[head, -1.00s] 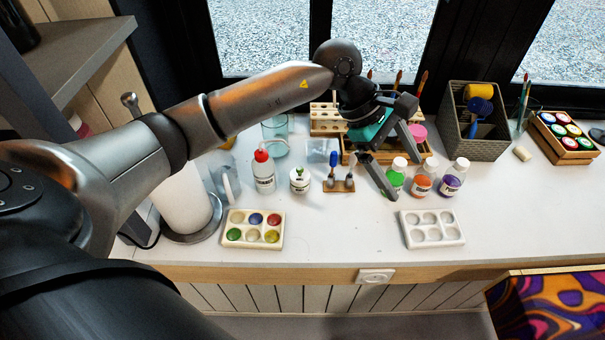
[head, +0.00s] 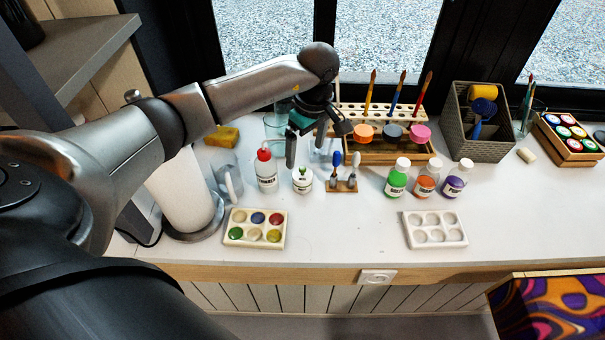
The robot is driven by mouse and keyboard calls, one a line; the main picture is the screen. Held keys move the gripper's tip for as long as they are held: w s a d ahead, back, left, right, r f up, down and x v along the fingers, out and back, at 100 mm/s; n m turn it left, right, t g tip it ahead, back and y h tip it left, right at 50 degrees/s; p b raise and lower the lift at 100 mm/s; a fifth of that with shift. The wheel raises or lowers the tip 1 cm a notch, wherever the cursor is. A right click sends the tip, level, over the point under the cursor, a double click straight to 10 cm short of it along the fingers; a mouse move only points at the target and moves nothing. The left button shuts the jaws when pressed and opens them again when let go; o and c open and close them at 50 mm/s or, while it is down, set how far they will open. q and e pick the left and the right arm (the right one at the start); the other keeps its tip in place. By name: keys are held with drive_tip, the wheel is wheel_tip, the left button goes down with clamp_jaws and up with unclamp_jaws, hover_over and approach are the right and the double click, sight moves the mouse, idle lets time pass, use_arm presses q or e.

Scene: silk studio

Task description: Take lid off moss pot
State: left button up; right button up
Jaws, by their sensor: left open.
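A small white pot (head: 302,183) with a green knob on its lid stands upright on the white worktop. It looks like the moss pot, though its label is too small to read. The lid sits on it. My left gripper (head: 313,147) is open and empty, above and slightly behind the pot. One dark finger hangs just left of the knob in the picture. I cannot tell the exact gap between fingers and lid. My right gripper is not in view.
A white bottle with a red cap (head: 266,172) stands close left of the pot. A small wooden stand (head: 342,186) with brushes is close on its right. Paint bottles (head: 397,180) stand further right. A paint palette (head: 256,229) lies in front.

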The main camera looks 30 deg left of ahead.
sight(304, 168)
use_arm(q)
drive_tip(key=shift+s+a+f, duration=0.1)
drive_tip(key=shift+s+f, duration=0.05)
drive_tip(key=shift+f, duration=1.4)
drive_tip(key=shift+s+a+f, duration=0.1)
drive_tip(key=shift+s+f, duration=0.05)
drive_tip(key=shift+f, duration=1.35)
drive_tip(key=c, duration=1.4)
drive_tip(key=shift+d+r, duration=0.1)
drive_tip(key=shift+w+d+r, duration=0.25)
drive_tip(key=shift+r, duration=0.05)
wheel_tip(304, 168, up, 11)
drive_tip(key=w+d+b, duration=0.1)
drive_tip(key=w+d, duration=0.2)
drive_tip(key=d, duration=0.2)
drive_tip(key=w+d, duration=0.3)
drive_tip(key=d, duration=0.3)
drive_tip(key=w+d+b, duration=0.1)
drive_tip(key=w+d, duration=0.3)
drive_tip(key=d, duration=0.1)
drive_tip(key=shift+d+f+b, duration=0.1)
drive_tip(key=shift+d+b, duration=0.05)
drive_tip(key=shift+b, duration=0.2)
